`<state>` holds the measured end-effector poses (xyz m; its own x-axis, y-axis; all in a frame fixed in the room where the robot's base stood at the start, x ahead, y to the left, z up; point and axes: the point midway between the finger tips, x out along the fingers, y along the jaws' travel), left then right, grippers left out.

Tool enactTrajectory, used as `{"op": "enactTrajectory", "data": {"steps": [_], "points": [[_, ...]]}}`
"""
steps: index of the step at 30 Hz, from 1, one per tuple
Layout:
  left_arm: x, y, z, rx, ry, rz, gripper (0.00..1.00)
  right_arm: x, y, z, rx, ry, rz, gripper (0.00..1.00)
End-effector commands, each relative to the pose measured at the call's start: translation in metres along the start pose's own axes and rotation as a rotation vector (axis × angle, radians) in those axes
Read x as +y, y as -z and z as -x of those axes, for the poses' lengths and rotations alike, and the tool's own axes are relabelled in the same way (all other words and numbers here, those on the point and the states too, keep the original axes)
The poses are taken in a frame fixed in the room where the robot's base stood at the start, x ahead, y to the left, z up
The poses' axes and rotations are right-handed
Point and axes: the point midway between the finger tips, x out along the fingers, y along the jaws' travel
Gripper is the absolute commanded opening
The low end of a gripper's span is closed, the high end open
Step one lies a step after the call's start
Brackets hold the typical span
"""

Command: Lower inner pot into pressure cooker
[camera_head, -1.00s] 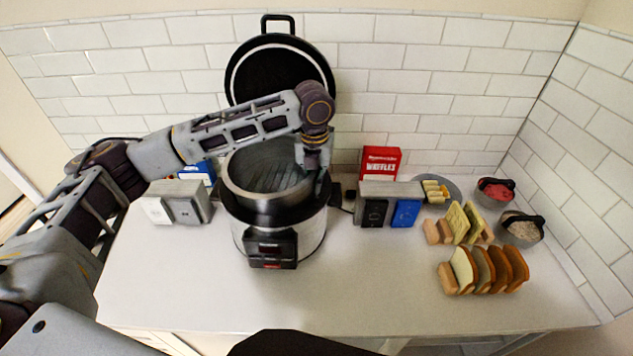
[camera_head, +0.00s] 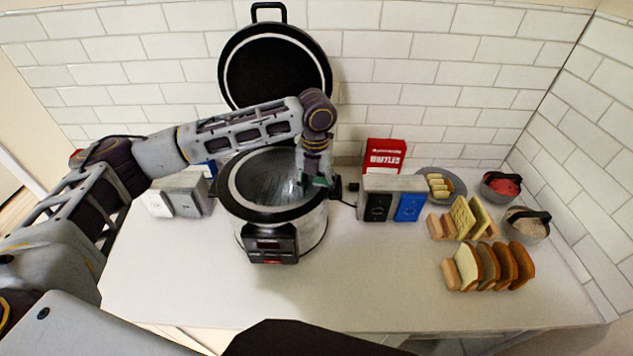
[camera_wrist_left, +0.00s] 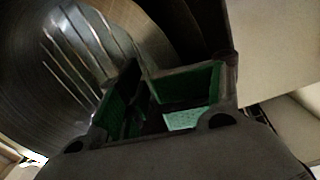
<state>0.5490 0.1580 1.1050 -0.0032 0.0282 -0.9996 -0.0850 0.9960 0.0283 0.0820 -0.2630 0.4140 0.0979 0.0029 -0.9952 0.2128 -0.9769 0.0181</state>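The pressure cooker (camera_head: 318,222) stands on the counter with its round lid (camera_head: 276,72) raised behind it and its control panel facing me. The metal inner pot (camera_head: 268,178) sits down inside the cooker, its rim about level with the dark cooker rim. It also shows in the left wrist view (camera_wrist_left: 50,60), with its shiny inner wall. My left gripper (camera_head: 316,182) is at the right side of the rim, pointing down. In the left wrist view its green-padded fingers (camera_wrist_left: 155,100) stand apart with nothing visible clamped between them. My right gripper is not in view.
Outlet-like grey boxes stand left (camera_head: 183,195) and right (camera_head: 392,198) of the cooker. A red waffle box (camera_head: 384,156), bread slices (camera_head: 486,266), a plate (camera_head: 455,181) and two bowls (camera_head: 527,226) are at the right. The front counter (camera_head: 330,290) is clear.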

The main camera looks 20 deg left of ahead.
Motion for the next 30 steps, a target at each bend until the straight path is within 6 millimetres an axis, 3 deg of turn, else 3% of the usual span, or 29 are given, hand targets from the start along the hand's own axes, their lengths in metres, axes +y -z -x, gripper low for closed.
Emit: {"op": "enactTrajectory", "data": {"steps": [17,30], "points": [[-0.003,0.002,0.001,0.003,0.004,-0.007,0.30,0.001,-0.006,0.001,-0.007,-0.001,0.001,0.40],[-0.002,0.002,0.037,0.000,0.005,-0.005,0.30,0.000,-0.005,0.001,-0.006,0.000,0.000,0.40]]}}
